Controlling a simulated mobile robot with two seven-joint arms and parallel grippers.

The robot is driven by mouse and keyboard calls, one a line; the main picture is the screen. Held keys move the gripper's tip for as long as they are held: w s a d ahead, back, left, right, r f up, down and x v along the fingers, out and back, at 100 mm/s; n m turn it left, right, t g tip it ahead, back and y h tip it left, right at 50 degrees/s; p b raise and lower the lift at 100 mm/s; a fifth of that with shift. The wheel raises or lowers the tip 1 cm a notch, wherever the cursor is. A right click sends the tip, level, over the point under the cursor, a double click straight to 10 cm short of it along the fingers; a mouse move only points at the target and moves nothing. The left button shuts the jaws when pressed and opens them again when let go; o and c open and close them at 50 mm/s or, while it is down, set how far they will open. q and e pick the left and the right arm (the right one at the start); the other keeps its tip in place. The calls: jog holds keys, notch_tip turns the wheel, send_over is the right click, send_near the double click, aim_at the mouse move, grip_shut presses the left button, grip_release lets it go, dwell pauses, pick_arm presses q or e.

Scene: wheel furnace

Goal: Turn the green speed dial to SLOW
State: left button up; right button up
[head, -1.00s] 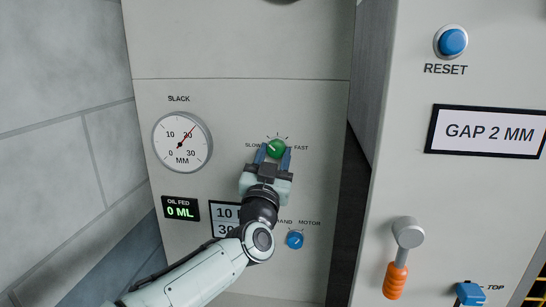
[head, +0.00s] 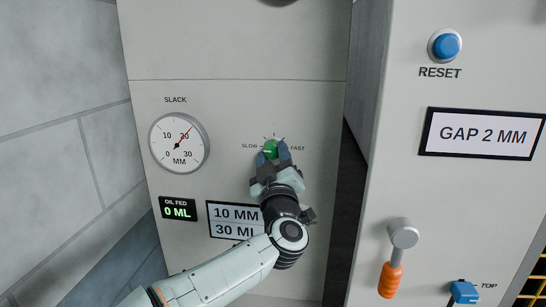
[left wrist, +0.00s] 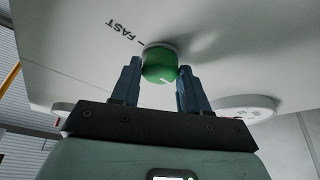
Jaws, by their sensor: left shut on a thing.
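The green speed dial (head: 271,149) sits on the pale panel between the labels SLOW on its left and FAST on its right. A white mark on its face points left, towards SLOW, in the head view. My left gripper (head: 273,158) is shut on the dial, with one blue finger on each side. The left wrist view shows the dial (left wrist: 160,65) between the two fingertips (left wrist: 157,78), with the FAST label nearby; the SLOW label is not visible there. My right gripper is not in view.
Left of the dial is the round SLACK gauge (head: 179,143), with the OIL FED display (head: 178,208) below. On the right cabinet are a blue RESET button (head: 445,46) and an orange-handled lever (head: 391,278).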

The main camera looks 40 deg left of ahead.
pick_arm(q)
jog(key=shift+r+n, duration=0.15)
jog(key=shift+n, duration=0.15)
jog(key=o, duration=1)
jog(key=shift+o, duration=0.2)
jog(key=shift+s+d+f, duration=0.25)
jog(key=shift+s+d, duration=0.05)
jog(key=b+v, duration=0.3)
jog(key=v, duration=0.9)
jog(key=shift+s+d+b, duration=0.2)
jog(key=shift+b, duration=0.1)
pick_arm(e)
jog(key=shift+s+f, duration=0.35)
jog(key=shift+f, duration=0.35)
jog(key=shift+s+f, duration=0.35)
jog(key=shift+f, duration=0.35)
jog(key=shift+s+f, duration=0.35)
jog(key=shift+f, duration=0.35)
